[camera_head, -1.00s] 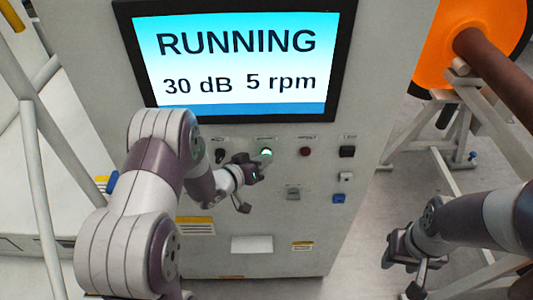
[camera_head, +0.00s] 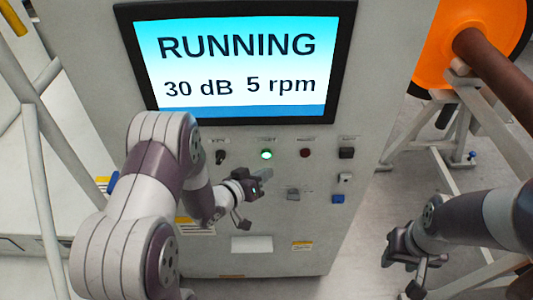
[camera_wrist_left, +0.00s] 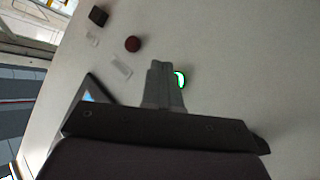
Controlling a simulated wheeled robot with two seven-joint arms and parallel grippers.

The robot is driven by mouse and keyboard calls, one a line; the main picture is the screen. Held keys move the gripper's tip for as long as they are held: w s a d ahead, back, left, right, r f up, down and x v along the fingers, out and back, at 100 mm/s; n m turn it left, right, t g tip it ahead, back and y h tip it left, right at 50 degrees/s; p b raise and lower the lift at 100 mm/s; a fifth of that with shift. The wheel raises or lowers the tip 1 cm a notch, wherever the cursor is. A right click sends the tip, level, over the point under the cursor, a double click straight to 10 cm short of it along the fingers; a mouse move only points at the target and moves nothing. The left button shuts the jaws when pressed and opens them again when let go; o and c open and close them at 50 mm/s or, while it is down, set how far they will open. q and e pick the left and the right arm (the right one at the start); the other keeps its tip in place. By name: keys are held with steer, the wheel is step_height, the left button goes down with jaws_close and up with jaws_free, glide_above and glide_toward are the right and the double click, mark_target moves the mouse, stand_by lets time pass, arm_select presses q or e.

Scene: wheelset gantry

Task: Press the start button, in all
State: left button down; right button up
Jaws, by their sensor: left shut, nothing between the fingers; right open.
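The start button (camera_head: 266,154) glows green on the grey cabinet panel below the screen. It also shows in the left wrist view (camera_wrist_left: 180,79), partly hidden behind my fingertips. My left gripper (camera_head: 266,173) is shut and empty. Its tips are a little below the button in the head view, apart from it. The screen (camera_head: 237,62) reads RUNNING, 30 dB, 5 rpm. My right gripper (camera_head: 402,275) is open and empty at the lower right, away from the panel.
Right of the green button are a red button (camera_head: 304,153) and a black switch (camera_head: 346,153). A dark key switch (camera_head: 220,157) is to its left. A blue connector (camera_head: 338,199) sits lower right. An orange wheel (camera_head: 468,40) on a grey stand is at the far right.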

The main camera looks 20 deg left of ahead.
arm_select(q)
steer(key=shift+s+d, duration=0.15)
steer(key=shift+s, duration=0.4)
steer(key=shift+s+d, duration=0.15)
steer(key=shift+s, duration=0.35)
steer(key=s+a+f+g+y+b, duration=0.3)
steer(key=s+a+f+g+y, duration=0.45)
steer(key=s+g, duration=0.3)
steer(key=s+d+r+g+b, duration=0.1)
steer(key=s+d+r+b, duration=0.2)
steer(key=s+r+b, duration=0.2)
steer(key=shift+s+d+h+b, duration=0.25)
steer(key=shift+s+h+b, duration=0.2)
steer(key=shift+s, duration=0.2)
steer(key=shift+s+d, duration=0.1)
steer(key=shift+s, duration=0.05)
